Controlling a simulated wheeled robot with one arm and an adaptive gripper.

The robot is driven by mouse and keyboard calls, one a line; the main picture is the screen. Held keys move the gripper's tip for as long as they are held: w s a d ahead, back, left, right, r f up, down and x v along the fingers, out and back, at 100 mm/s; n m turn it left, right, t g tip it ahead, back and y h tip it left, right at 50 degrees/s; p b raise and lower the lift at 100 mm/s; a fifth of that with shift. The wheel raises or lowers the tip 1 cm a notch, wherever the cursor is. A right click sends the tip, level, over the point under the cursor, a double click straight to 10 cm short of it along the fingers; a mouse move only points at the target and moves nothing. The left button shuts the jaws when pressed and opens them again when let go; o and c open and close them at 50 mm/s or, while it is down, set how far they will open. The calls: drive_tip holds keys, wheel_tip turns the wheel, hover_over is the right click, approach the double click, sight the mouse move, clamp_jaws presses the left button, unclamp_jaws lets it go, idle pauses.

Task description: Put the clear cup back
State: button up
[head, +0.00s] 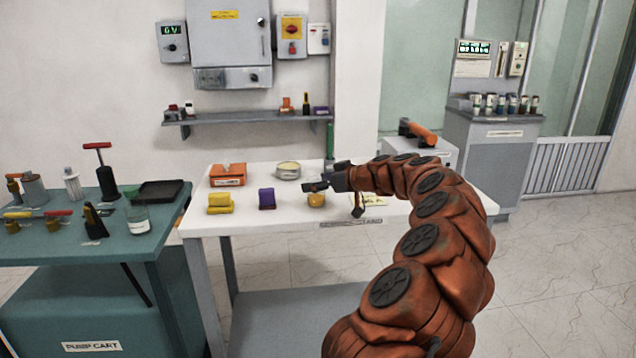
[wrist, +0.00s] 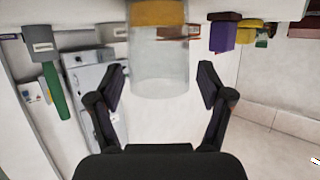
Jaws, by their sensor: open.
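A clear cup with an amber layer at its base stands on the white table (head: 250,222). In the wrist view, where the scene looks upside down, the clear cup (wrist: 159,58) is ahead of my gripper (wrist: 162,85), with its rim end between the spread fingertips. The fingers are apart from its walls. In the head view, the amber part of the cup (head: 317,200) shows near the table's front edge. My gripper (head: 333,198) is open there, one finger to each side of the cup. The clear wall is hard to make out in the head view.
A purple block (head: 267,199) and a yellow block (head: 221,203) lie left of the cup.

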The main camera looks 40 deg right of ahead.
drive_tip(key=b+v, duration=0.1)
drive_tip(key=v, duration=1)
drive_tip(key=shift+s, duration=0.4)
drive_tip(key=shift+r, duration=0.1)
